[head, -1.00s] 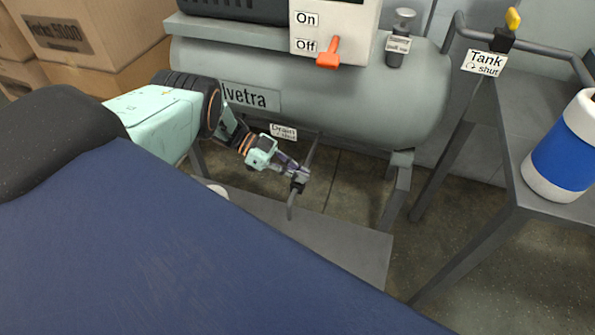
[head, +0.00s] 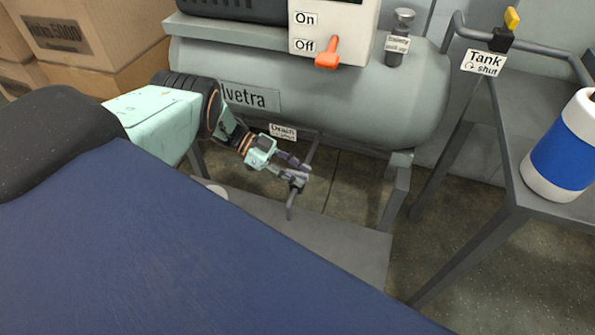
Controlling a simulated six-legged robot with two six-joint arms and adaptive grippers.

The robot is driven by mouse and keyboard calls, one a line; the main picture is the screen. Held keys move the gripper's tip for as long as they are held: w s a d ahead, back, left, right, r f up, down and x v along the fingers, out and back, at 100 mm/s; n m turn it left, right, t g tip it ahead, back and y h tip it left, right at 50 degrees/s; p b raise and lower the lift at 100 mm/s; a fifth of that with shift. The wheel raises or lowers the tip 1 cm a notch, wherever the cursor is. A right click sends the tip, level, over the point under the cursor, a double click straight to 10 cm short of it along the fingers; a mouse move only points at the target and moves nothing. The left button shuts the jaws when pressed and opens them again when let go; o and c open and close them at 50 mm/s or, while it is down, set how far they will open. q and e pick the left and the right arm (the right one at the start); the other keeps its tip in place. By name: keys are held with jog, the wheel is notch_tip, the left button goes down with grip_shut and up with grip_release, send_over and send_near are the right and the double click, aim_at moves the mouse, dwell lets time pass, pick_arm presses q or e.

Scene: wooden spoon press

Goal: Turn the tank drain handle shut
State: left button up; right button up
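My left gripper (head: 300,169) reaches in from the left, below the tank, at the drain valve. Its two fingers show apart, so it looks open. The drain valve (head: 297,183) is a small dark fitting on a thin grey pipe, right at the fingertips. I cannot make out the drain handle itself, or whether a finger touches it. The white drain label (head: 283,132) hangs under the grey tank (head: 340,105), just above the gripper. My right gripper is not in view.
The switch box with an orange lever (head: 328,52) is above the tank. A yellow-handled valve (head: 511,18) with a tank label (head: 484,63) sits at the upper right. A blue and white canister (head: 563,150) stands on the right bench. Boxes (head: 75,40) are at the back left.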

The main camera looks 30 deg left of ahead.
pick_arm(q)
jog(key=v, duration=1.2)
dwell(0.4)
